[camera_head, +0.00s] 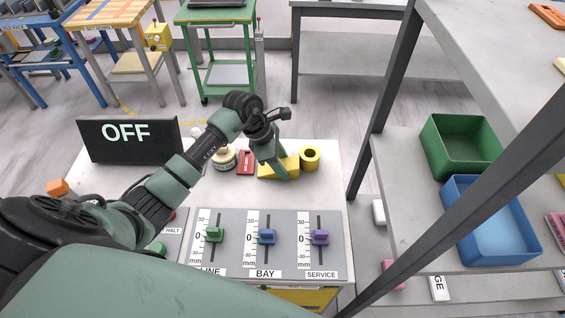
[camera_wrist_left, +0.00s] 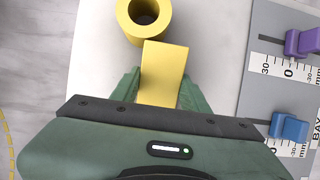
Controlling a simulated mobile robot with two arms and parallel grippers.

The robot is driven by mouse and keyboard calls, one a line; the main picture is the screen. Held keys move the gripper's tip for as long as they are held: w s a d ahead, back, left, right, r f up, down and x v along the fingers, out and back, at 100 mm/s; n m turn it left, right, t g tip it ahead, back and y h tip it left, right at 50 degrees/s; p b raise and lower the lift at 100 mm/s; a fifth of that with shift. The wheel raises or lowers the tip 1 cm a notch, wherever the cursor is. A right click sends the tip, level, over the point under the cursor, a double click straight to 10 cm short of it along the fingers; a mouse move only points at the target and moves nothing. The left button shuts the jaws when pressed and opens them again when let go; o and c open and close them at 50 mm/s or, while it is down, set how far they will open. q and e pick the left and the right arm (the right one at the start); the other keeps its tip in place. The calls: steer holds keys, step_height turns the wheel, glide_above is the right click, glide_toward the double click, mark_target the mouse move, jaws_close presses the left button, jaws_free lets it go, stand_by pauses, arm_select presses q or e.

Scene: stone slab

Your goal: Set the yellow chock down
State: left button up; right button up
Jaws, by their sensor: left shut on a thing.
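The yellow chock (camera_head: 292,163) is a wedge-shaped block at the back of the white-topped table (camera_head: 334,192). My left gripper (camera_head: 280,174) is shut on it from above, with a finger crossing its near side. In the left wrist view the chock (camera_wrist_left: 163,72) sits between the two green fingers (camera_wrist_left: 160,92), and its near end is hidden by the gripper body. The chock is at or just above the table top; I cannot tell whether it touches. My right gripper is not in view.
A yellow ring (camera_head: 310,158) stands close beside the chock. A red item (camera_head: 246,162) and a white labelled tin (camera_head: 223,160) are left of it. A slider panel (camera_head: 268,264) lies in front. A black OFF sign (camera_head: 128,140) stands at the left.

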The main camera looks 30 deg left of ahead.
arm_select(q)
steer(key=o, duration=1)
steer(key=shift+f, duration=0.15)
steer(key=o, duration=0.5)
steer(key=shift+c, duration=0.2)
steer(key=shift+r, duration=0.2)
